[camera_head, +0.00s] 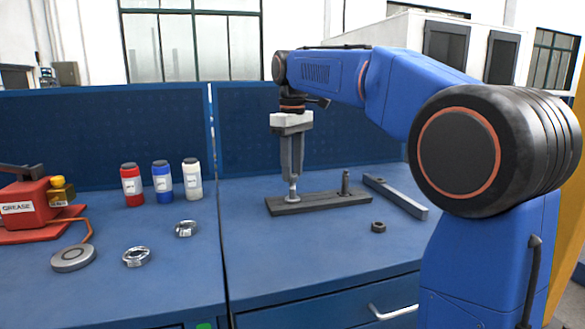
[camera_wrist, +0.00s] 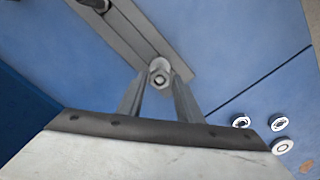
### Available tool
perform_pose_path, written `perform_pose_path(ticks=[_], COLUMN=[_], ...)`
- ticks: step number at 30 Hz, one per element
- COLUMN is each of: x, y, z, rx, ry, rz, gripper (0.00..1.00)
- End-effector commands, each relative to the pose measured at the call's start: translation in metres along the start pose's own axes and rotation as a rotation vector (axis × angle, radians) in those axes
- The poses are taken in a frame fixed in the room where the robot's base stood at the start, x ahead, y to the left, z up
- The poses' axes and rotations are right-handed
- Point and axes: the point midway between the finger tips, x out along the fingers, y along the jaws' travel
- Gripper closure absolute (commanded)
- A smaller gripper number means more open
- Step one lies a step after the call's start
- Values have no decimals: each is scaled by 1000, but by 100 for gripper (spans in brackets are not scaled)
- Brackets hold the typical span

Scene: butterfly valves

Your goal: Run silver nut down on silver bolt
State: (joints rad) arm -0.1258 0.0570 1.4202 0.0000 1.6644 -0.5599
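The silver bolt (camera_head: 292,195) stands upright near the left end of a dark flat plate (camera_head: 325,200). My gripper (camera_head: 292,178) points straight down over it, its fingertips close around its top. In the wrist view, the silver nut (camera_wrist: 159,79) shows as a bright hex shape around the bolt's end, between the tips of my gripper (camera_wrist: 158,82). The fingers stand close on both sides of the nut. Whether they touch it is too small to tell, and the fingers partly hide how far down the bolt it sits.
A dark bolt (camera_head: 345,182) stands on the plate's right part, with a dark nut (camera_head: 378,227) on the bench in front. A grey bar (camera_head: 395,197) lies at right. Bottles (camera_head: 162,176), silver rings (camera_head: 136,257) and a red grease unit (camera_head: 30,207) are at left.

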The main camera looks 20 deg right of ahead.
Motion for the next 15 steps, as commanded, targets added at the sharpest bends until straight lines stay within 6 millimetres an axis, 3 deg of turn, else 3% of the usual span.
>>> perform_pose_path(ticks=[15], x=[0], y=[0], z=[0], rx=[-527], ry=[0], rz=[0], gripper=[68])
